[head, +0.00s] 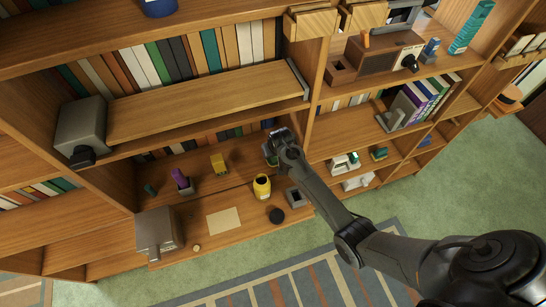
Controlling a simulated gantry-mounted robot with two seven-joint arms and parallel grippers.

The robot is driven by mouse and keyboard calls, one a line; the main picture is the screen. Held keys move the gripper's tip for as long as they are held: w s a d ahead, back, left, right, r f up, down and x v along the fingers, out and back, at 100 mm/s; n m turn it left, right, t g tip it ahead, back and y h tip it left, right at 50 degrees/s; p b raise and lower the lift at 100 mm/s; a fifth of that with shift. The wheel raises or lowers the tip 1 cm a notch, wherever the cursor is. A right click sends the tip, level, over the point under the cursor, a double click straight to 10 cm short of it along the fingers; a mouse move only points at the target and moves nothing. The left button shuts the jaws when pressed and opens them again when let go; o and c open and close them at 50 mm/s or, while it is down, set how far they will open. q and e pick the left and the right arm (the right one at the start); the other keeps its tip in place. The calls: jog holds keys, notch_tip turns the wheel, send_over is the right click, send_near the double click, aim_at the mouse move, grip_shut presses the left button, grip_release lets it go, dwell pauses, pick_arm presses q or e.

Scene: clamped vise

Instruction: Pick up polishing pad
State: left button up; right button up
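A small dark round disc (276,215) lies near the front edge of the lower shelf board, right of centre. It may be the polishing pad, but I cannot tell for sure. My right gripper (272,154) is over the back part of the same board, beyond the disc and apart from it. Its fingers are small and partly hidden by the wrist, so I cannot tell whether they are open or hold anything. My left gripper is not in view.
Near the disc stand a yellow jar (262,187) and a grey square piece (295,197). A beige sheet (224,221), a grey vise-like block (159,232), a yellow block (218,164) and a purple-topped item (181,180) are further left. A wooden shelf (205,102) overhangs the back.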

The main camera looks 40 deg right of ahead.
jog(key=shift+f, duration=0.1)
jog(key=shift+c, duration=0.6)
grip_shut()
